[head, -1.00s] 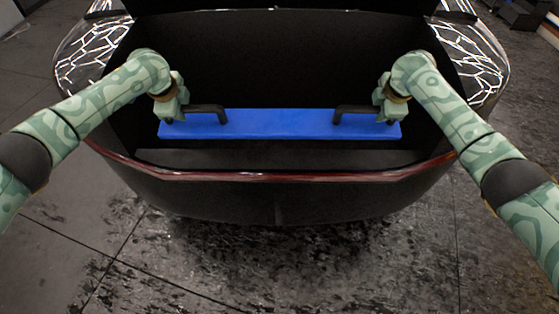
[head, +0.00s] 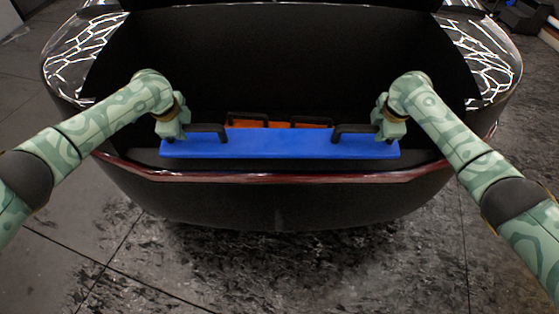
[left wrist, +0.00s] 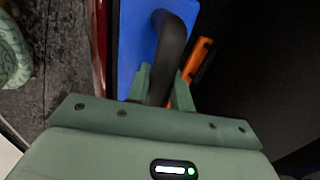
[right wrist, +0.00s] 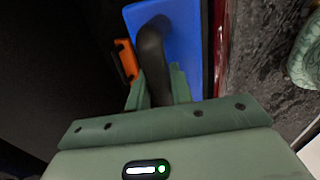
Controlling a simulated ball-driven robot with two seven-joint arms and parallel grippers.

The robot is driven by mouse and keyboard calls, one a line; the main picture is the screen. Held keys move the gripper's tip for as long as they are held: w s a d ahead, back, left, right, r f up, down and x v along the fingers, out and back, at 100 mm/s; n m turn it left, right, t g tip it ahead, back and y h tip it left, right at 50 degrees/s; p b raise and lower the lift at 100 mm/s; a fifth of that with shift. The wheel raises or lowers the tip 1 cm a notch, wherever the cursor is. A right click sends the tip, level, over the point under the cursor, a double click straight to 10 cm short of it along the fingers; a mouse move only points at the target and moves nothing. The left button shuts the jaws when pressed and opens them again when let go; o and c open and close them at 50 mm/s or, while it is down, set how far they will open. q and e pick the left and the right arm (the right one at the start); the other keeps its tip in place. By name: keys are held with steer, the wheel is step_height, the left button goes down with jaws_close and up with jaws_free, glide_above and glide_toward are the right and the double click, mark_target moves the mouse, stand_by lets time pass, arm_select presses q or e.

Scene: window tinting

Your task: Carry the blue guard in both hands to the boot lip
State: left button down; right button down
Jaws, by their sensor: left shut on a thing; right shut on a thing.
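The blue guard (head: 280,145) is a long flat bar with a black handle near each end. In the head view it is held level across the open boot, just behind the dark red boot lip (head: 280,177). My left gripper (head: 183,134) is shut on the left black handle (left wrist: 172,50). My right gripper (head: 382,135) is shut on the right black handle (right wrist: 152,50). In both wrist views the handle passes between the fingers. The guard appears inside the lip in the picture; whether it touches anything below is unclear.
An orange object (head: 262,124) with black handles lies in the boot behind the guard, partly hidden by it. The dark boot side walls stand outside both grippers. The floor (head: 290,265) behind the car is clear.

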arm_select(q)
steer(key=shift+r, duration=0.15)
arm_select(e)
steer(key=shift+r, duration=0.15)
arm_select(q)
steer(key=c, duration=1.2)
jaws_free()
steer(key=shift+c, duration=0.2)
arm_select(e)
steer(key=c, duration=1.2)
jaws_free()
steer(key=shift+c, duration=0.2)
steer(key=shift+s+r, duration=0.1)
steer(key=shift+r, duration=0.05)
arm_select(q)
steer(key=v, duration=1.2)
arm_select(e)
steer(key=v, duration=1.1)
steer(key=shift+r, duration=0.25)
arm_select(q)
steer(key=shift+s, duration=0.1)
arm_select(e)
steer(key=shift+s, duration=0.15)
